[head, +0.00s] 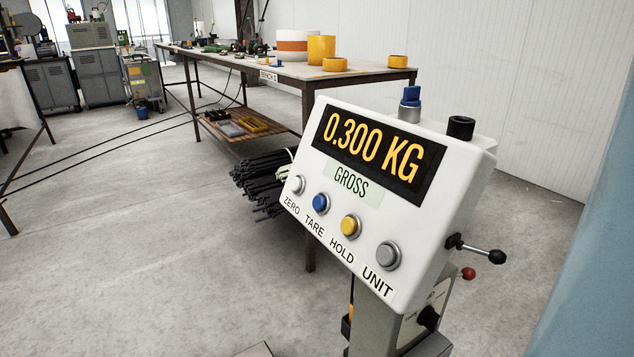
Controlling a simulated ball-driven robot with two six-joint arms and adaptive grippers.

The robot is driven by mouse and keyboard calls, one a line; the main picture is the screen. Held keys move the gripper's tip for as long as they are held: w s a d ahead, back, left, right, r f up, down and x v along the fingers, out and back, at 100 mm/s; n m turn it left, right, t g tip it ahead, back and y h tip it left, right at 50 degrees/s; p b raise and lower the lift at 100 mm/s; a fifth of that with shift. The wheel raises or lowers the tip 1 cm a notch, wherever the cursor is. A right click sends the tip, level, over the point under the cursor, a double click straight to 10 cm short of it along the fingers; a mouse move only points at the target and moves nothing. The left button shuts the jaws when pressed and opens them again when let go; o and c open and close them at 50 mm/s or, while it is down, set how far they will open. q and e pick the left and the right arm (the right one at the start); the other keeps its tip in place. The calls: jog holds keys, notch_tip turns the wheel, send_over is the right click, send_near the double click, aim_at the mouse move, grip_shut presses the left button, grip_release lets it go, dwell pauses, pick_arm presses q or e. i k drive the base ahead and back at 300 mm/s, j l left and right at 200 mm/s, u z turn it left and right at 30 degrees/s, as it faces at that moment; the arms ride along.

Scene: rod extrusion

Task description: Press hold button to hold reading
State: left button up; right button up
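The white scale indicator (462,170) stands on a grey post at the centre right, its face tilted. Its dark display (375,150) reads 0.300 KG in yellow, with a GROSS label (352,182) below. The yellow button above the word HOLD (349,226) is the hold button. Nothing covers the buttons. Neither of my grippers shows in the head view.
A blue knob (411,96) and a black knob (461,128) top the indicator. A black-knobbed lever (483,252) juts from its right side. A long workbench (360,76) and a bundle of black rods (262,182) stand behind. The floor at left is largely open.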

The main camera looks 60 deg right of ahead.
aim_at(347, 225)
jog(key=z, duration=0.45)
jog(key=k+z, duration=0.15)
jog(key=z, duration=0.7)
jog(key=k+z, duration=0.1)
jog(key=z, duration=0.35)
